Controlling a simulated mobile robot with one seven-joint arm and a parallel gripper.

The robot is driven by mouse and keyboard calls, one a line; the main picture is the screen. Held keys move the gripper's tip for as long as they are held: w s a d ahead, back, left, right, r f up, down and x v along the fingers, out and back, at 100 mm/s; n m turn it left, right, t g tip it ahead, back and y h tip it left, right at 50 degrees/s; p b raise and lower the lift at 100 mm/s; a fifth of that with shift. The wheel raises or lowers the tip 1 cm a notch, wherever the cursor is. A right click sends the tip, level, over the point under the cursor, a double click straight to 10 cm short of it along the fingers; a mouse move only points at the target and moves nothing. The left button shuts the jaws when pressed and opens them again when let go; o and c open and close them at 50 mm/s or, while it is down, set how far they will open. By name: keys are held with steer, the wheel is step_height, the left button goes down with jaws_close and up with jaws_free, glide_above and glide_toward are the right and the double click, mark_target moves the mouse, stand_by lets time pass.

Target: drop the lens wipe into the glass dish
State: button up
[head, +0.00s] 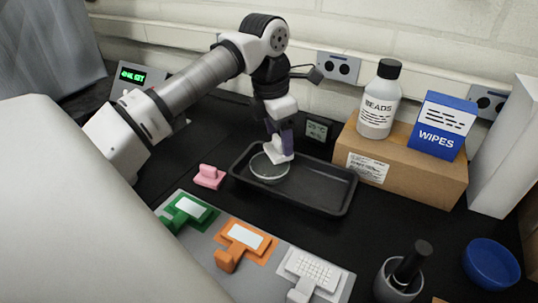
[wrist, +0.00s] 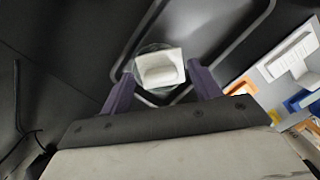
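The lens wipe (head: 280,150) is a small white piece with a raised block on top. It is between the purple fingertips of my gripper (head: 281,138) and overlaps the far right rim of the glass dish (head: 268,175). The clear round dish (wrist: 150,96) shows behind and below the wipe. The wipe seems to be just above the dish; its exact height is hard to tell.
The dish sits in a black tray (head: 325,200). A pink piece (head: 209,176) lies left of it. In front are a grey board (head: 265,262) with green, orange and white holders. A cardboard box (head: 425,182) behind right carries a beads bottle (head: 379,105) and a wipes box (head: 441,125).

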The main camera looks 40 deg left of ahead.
steer(key=o, duration=0.3)
steer(key=r+p, duration=0.3)
steer(key=r, duration=0.1)
steer(key=s+r+p, duration=0.1)
steer(key=r+p, duration=0.2)
steer(key=r, duration=0.2)
steer(key=s+r+p, duration=0.1)
steer(key=r+p, duration=0.2)
steer(key=r, duration=0.1)
steer(key=shift+a+r, duration=0.35)
steer(key=shift+a, duration=0.05)
